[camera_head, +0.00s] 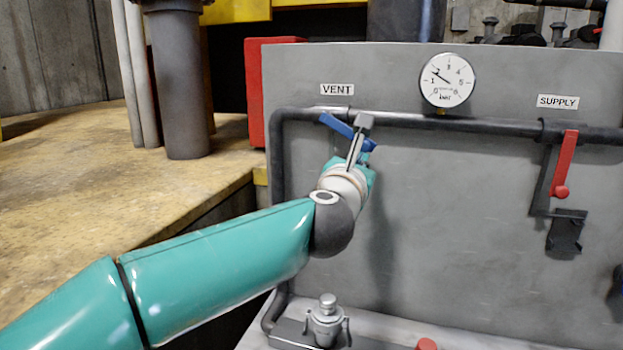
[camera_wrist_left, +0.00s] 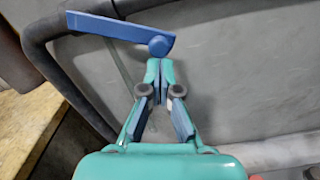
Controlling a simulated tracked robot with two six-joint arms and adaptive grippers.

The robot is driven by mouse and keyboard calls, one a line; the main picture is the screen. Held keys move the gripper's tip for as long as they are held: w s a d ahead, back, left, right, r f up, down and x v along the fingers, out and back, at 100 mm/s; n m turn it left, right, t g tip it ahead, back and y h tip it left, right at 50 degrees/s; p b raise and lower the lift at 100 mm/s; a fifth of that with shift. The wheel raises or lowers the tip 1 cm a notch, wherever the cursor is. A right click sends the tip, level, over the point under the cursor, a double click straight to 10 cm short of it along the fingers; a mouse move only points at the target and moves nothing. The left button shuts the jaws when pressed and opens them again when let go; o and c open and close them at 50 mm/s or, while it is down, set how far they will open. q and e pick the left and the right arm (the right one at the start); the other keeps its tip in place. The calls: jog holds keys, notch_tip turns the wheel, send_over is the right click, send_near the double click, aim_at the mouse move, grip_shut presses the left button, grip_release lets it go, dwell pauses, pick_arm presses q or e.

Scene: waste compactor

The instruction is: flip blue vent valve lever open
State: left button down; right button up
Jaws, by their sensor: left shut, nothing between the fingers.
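The blue vent valve lever (camera_head: 338,126) sits on the dark pipe below the VENT label. It slants from upper left down to a round blue knob at lower right. In the left wrist view, the blue lever (camera_wrist_left: 115,28) crosses the top, tilted slightly, with its knob at the right end. My left gripper (camera_head: 364,158) is shut and empty, just below the knob. In the left wrist view, the closed fingertips (camera_wrist_left: 159,64) point at the knob; I cannot tell whether they touch it. My left arm hides part of the panel. My right gripper is not in view.
The grey panel (camera_head: 470,230) carries the pipe (camera_head: 450,122), a round gauge (camera_head: 447,80) and a red supply lever (camera_head: 565,160) at right. A yellowish ledge (camera_head: 70,200) lies at left. A metal fitting (camera_head: 327,318) stands low in front. Space before the panel's middle is clear.

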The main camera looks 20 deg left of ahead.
pick_arm(q)
jog(key=shift+d+r+n, duration=0.3)
jog(key=shift+r+n, duration=0.4)
jog(key=shift+n, duration=0.25)
jog(key=shift+d+r+n, duration=0.35)
jog(key=shift+r+n, duration=0.4)
jog(key=shift+n, duration=0.25)
jog(key=shift+d+r+n, duration=0.3)
jog(key=shift+r+n, duration=0.4)
jog(key=shift+n, duration=0.25)
jog(key=shift+s, duration=0.2)
jog(key=s, duration=1.1)
jog(key=shift+s+a+f, duration=0.2)
jog(key=shift+s+a, duration=0.05)
jog(key=shift+s, duration=0.1)
